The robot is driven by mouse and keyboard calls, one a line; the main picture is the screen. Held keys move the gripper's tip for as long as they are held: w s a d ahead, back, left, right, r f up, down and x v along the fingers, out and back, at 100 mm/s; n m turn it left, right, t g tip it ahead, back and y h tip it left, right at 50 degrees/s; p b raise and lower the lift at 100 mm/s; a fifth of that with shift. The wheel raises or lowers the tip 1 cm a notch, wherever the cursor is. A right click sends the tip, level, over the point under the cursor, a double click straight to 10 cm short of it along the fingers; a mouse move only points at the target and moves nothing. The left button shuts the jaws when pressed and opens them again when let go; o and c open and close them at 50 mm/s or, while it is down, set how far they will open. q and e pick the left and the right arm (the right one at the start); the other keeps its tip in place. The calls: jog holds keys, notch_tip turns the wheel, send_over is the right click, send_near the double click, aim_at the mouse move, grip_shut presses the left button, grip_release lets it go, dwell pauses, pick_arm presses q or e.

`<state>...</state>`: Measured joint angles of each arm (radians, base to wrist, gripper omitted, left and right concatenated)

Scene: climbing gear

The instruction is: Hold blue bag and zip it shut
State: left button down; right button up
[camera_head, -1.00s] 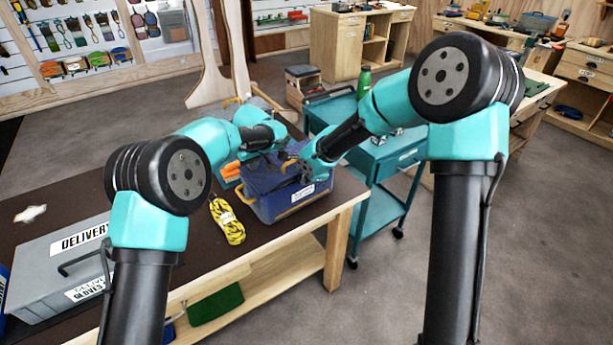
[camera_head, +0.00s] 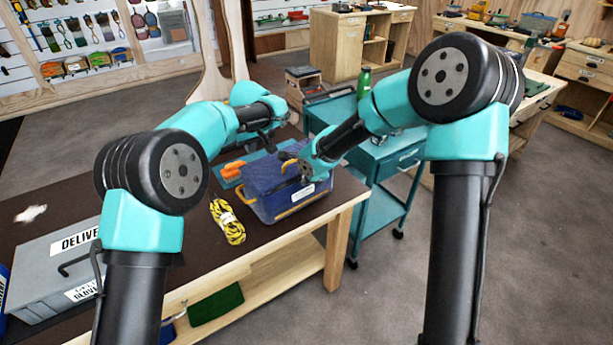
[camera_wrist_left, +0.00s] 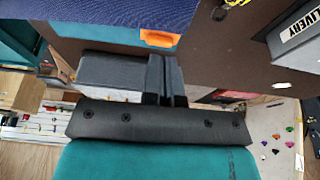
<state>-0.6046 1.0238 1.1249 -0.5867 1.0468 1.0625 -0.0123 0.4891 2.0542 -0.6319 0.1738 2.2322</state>
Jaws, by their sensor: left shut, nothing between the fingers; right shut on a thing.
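The blue bag (camera_head: 268,178) sits on the dark tabletop near its right end, with a white label on its front and yellow-orange handles. My right gripper (camera_head: 304,177) is shut on the bag at its upper right edge; the arm partly hides the contact. My left gripper (camera_head: 269,147) is shut and empty, above and behind the bag, apart from it. In the left wrist view its fingers (camera_wrist_left: 165,80) are together, and the bag (camera_wrist_left: 100,12) shows along the top edge. I cannot make out the zip or how far it is closed.
Orange-handled tools (camera_head: 232,168) lie left of the bag on a teal mat. A yellow and black rope coil (camera_head: 227,222) lies in front. A grey delivery box (camera_head: 65,262) stands at the table's left. A teal cart (camera_head: 372,185) stands right of the table.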

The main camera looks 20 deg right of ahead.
pick_arm(q)
jog(key=shift+a, duration=0.1)
pick_arm(e)
jog(key=o, duration=1)
jog(key=shift+c, duration=0.2)
jog(key=v, duration=1.7)
jog(key=shift+s+r, duration=0.15)
pick_arm(q)
jog(key=shift+w, duration=0.1)
